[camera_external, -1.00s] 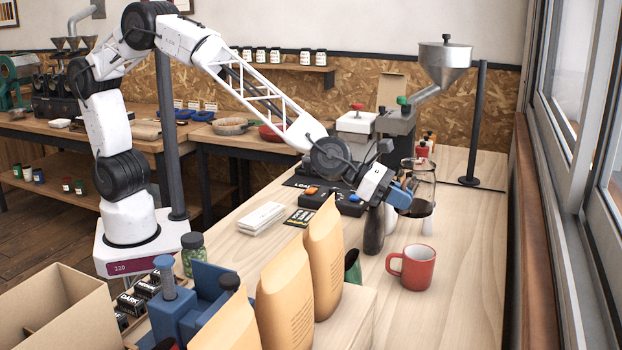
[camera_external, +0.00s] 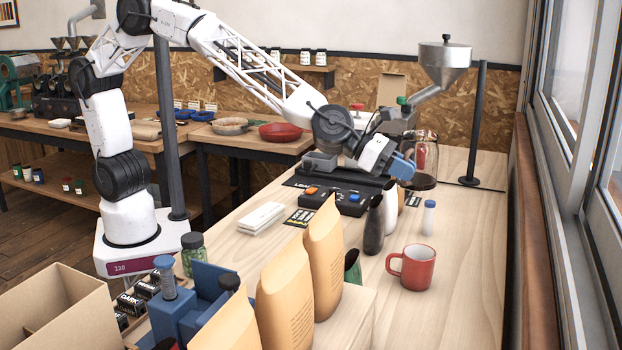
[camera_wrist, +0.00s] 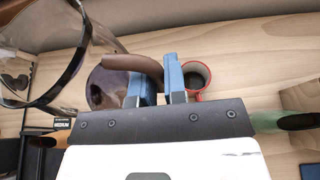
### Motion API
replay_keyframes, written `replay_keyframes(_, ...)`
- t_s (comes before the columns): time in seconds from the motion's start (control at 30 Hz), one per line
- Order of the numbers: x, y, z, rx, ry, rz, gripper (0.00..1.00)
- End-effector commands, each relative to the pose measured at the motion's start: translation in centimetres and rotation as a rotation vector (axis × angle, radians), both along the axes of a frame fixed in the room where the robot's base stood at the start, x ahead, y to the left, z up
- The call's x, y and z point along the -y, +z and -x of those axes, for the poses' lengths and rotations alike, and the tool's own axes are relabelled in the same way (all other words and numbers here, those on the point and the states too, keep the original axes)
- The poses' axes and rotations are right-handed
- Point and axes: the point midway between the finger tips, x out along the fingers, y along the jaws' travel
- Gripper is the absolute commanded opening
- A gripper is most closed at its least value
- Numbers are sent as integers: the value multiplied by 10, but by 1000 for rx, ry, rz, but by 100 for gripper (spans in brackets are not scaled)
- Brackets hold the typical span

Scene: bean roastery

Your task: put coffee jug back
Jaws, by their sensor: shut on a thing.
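The coffee jug (camera_external: 426,158) is clear glass with dark coffee at its bottom. In the external view it is held above the table in front of the grinder, roughly upright. My gripper (camera_external: 404,168) is on its left side. In the wrist view the blue fingers of my gripper (camera_wrist: 158,78) are shut on the jug's brown handle, and the jug's glass wall (camera_wrist: 38,95) fills the upper left. Part of the jug's near side is hidden by the gripper in the external view.
A black machine (camera_external: 335,198) with orange and blue knobs lies left of the gripper. A dark bottle (camera_external: 374,228), white bottle (camera_external: 391,208), blue-capped vial (camera_external: 428,218) and red mug (camera_external: 416,268) stand nearer. A hopper grinder (camera_external: 445,62) is behind. The table's right side is clear.

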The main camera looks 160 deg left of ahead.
Motion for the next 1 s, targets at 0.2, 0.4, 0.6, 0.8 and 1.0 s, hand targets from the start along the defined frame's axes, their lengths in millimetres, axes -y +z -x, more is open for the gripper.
replay_keyframes(0.2,0,21,0,0,0,0,0)
replay_keyframes(0.4,0,31,0,0,0,-1,0)
replay_keyframes(0.6,0,40,0,-1,-1,-1,0)
replay_keyframes(0.8,1,43,2,0,-6,-1,0)
replay_keyframes(1.0,3,42,3,0,-13,-1,0)
